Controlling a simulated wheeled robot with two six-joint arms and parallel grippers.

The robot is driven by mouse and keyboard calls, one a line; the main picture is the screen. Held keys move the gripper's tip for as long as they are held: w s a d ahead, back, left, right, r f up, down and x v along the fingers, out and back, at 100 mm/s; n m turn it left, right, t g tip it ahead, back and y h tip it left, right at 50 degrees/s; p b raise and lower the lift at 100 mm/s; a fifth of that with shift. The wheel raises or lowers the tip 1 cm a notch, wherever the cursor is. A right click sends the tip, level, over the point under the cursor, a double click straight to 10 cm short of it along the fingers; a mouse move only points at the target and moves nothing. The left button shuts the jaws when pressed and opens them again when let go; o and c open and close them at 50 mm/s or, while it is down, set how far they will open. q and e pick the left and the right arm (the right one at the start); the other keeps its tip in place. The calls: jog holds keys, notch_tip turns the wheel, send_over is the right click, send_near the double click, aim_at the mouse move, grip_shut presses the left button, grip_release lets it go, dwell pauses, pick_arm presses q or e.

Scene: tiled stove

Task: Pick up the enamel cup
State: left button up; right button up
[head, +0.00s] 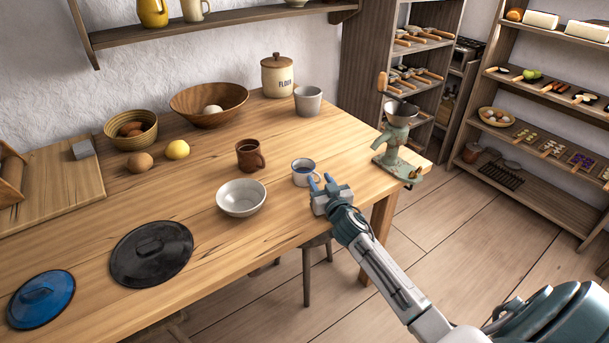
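The enamel cup (302,173) is white with a dark blue rim and stands upright on the wooden table, near its right front edge. My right gripper (320,182) is just to the right of the cup, with its two blue fingertips spread apart and pointing toward it. The fingers look empty. In this view one fingertip overlaps the cup's right side, and I cannot tell whether it touches. My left gripper is not in view.
A brown mug (249,156) stands left of the cup and a white bowl (241,198) stands front left. A green grinder (395,138) stands at the table's right end. Black (151,254) and blue (41,299) lids lie at the front left. A stool (307,270) is below.

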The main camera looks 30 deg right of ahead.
grip_shut()
jog(key=shift+s+r, duration=0.1)
